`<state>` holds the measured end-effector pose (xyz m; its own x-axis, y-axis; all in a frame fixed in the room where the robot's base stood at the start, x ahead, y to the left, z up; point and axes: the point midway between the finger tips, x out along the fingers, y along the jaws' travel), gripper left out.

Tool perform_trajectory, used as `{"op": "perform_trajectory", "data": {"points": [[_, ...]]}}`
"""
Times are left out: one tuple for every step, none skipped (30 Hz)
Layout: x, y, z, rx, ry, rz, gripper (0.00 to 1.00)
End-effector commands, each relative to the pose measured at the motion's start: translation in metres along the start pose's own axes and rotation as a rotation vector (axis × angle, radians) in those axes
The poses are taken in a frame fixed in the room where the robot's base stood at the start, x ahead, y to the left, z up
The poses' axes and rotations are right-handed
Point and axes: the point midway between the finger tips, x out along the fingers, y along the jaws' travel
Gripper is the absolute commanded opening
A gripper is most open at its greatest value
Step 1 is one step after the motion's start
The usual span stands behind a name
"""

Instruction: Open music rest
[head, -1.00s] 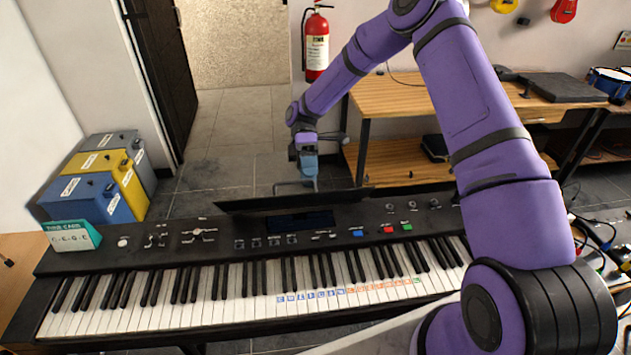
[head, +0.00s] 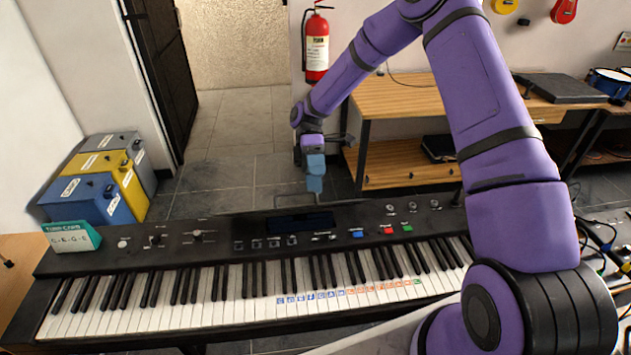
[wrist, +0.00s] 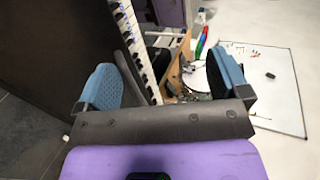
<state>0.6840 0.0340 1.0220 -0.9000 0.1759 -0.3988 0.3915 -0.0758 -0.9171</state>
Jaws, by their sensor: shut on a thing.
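The black keyboard (head: 180,240) stands across the front in the head view. Its music rest does not stand out above the rear edge there.
Blue, yellow and grey boxes (head: 118,183) stand at the left beside a teal-and-white card (head: 70,237). A wooden desk (head: 405,100) and a fire extinguisher (head: 316,45) are behind. The tiled floor (head: 225,150) behind the keyboard is clear.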

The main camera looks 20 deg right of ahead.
Motion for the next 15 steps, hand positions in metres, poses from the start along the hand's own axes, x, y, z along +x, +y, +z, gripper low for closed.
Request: {"op": "perform_trajectory", "data": {"points": [[-0.003,-0.004,0.0,-0.001,-0.003,-0.006,0.76],[-0.004,-0.004,0.0,-0.001,-0.003,-0.007,0.77],[-0.007,-0.005,0.0,-0.001,-0.003,-0.007,0.78],[-0.009,-0.006,0.0,-0.001,-0.003,-0.006,0.8],[-0.01,-0.006,0.0,-0.001,-0.003,-0.006,0.81],[-0.013,-0.007,0.0,-0.001,-0.003,-0.006,0.81],[-0.014,-0.008,-0.001,-0.001,-0.002,-0.005,0.81],[-0.016,-0.008,-0.001,-0.002,-0.002,-0.006,0.81],[-0.018,-0.009,-0.001,-0.002,-0.003,-0.006,0.81],[-0.02,-0.01,-0.001,-0.002,-0.002,-0.006,0.81],[-0.022,-0.011,-0.001,-0.002,-0.002,-0.006,0.81],[-0.024,-0.011,-0.001,-0.002,-0.002,-0.005,0.81],[-0.026,-0.012,-0.001,-0.002,-0.002,-0.005,0.81],[-0.028,-0.013,-0.001,-0.003,-0.001,-0.004,0.81],[-0.03,-0.014,-0.001,-0.003,-0.001,-0.004,0.81]]}}
